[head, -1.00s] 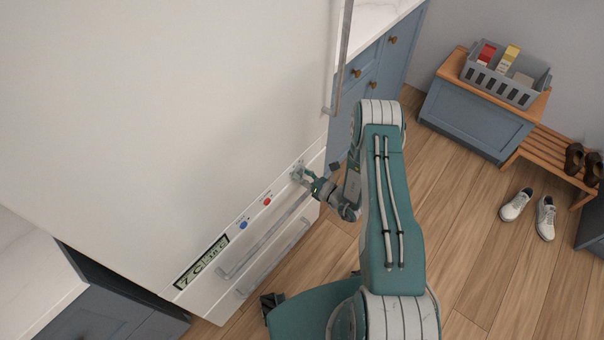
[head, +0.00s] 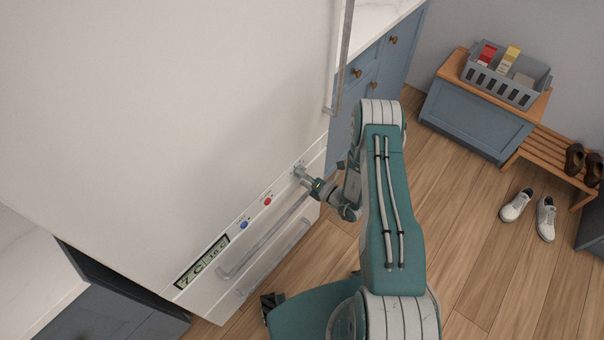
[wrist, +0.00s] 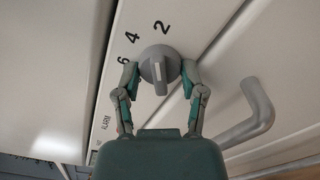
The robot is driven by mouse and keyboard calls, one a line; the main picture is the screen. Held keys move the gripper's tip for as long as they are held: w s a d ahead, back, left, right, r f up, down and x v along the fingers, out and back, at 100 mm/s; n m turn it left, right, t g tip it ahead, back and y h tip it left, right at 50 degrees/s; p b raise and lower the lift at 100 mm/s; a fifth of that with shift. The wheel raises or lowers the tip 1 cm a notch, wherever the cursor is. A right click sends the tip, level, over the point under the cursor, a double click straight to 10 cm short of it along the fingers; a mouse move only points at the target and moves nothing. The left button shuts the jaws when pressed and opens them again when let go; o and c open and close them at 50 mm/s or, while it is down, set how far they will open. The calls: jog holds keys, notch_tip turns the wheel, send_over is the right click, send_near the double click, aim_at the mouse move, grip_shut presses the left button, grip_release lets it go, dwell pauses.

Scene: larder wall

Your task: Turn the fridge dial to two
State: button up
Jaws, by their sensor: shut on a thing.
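The fridge dial (wrist: 160,64) is a round grey knob with a raised grip bar and a white line on it. The numbers 2, 4 and 6 are printed on the white panel (wrist: 129,20) around its upper left side. The white line runs nearly upright in the wrist view; I cannot tell which number it marks. My gripper (wrist: 160,72) is shut on the dial, one finger on each side. In the head view my gripper (head: 304,176) meets the panel at its right part, and the dial is mostly hidden.
A red button (head: 267,201), a blue button (head: 244,225) and a display (head: 203,262) lie left along the panel. A drawer handle (head: 262,238) runs just below; it shows close right of my gripper in the wrist view (wrist: 249,118). A tall door handle (head: 341,62) stands above.

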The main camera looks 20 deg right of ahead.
jog(key=shift+w+d+m, duration=0.15)
jog(key=shift+m, duration=0.45)
jog(key=o, duration=1.1)
jog(key=shift+f, duration=0.1)
jog(key=shift+o, duration=0.2)
jog(key=v, duration=1.2)
